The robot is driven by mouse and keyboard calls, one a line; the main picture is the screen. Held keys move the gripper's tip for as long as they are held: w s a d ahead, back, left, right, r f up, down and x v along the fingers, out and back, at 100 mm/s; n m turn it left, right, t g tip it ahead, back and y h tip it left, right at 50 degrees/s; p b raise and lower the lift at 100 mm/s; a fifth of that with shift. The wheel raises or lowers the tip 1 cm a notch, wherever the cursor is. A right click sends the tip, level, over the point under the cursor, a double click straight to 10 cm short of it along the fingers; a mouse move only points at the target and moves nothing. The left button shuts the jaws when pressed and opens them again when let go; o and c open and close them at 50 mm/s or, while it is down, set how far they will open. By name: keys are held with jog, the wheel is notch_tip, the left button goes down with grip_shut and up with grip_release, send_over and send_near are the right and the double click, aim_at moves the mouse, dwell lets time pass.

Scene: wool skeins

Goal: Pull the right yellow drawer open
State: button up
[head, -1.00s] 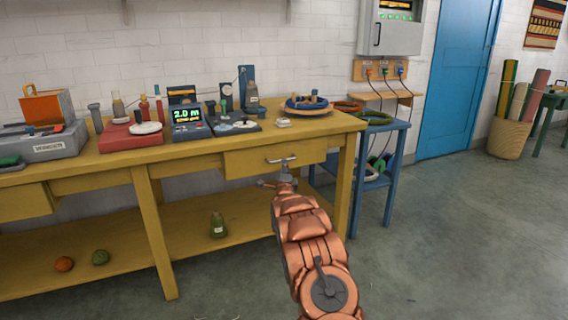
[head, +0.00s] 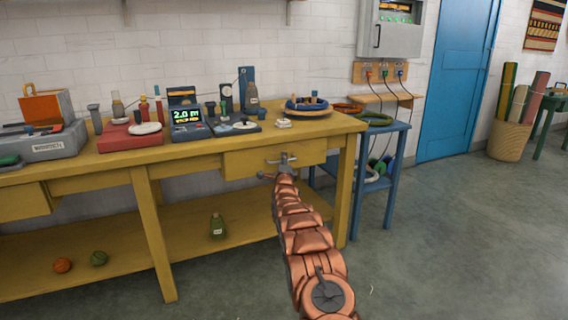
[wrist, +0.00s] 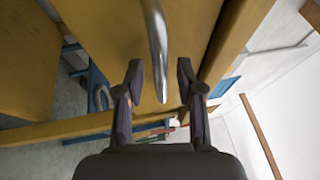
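The right yellow drawer (head: 243,164) sits under the top of the yellow workbench and looks shut. Its grey metal bar handle (wrist: 154,30) shows in the wrist view, coming down from the top and ending between my fingers. My gripper (wrist: 160,72) is open, one finger on each side of the handle, with gaps visible on both sides. In the head view my gripper (head: 283,166) is at the drawer front and overlaps the handle, partly hiding it.
The yellow workbench (head: 85,172) carries a red box, a display reading 2.0 m and a round tray (head: 310,113). A blue side table (head: 397,155) stands close at the right. The floor in front is clear.

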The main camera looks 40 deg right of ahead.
jog(key=shift+d+r, duration=0.1)
dwell(0.3)
grip_shut()
dwell(0.5)
